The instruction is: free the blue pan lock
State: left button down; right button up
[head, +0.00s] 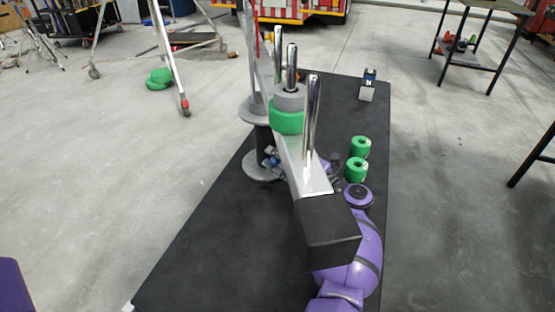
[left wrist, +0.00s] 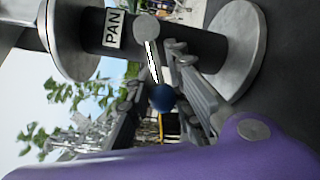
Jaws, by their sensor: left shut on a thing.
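The blue pan lock is a silver lever with a blue ball at its end. In the left wrist view, its ball (left wrist: 162,97) shows below a dark column (left wrist: 192,43) with a white PAN label (left wrist: 114,28). The lever runs from a round silver boss on the column. My left gripper (left wrist: 168,82) has its grey fingers on either side of the lever near the ball and is shut on it. In the head view, the lock (head: 269,161) shows at the column's foot, and the grey arm of the head partly hides my left gripper (head: 277,156). My right gripper is not in view.
The column stands on a round grey base (head: 262,169) on a black platform (head: 205,250). A long grey arm (head: 300,165) with upright silver posts and a green weight (head: 287,120) overhangs it. Two green weights (head: 357,168) lie at the right. A small clamp (head: 367,88) stands behind.

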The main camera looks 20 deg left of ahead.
pick_arm(q)
jog(key=c, duration=1.8)
grip_release()
jog(key=shift+d, duration=0.1)
jog(key=shift+o, duration=0.2)
jog(key=v, duration=1.2)
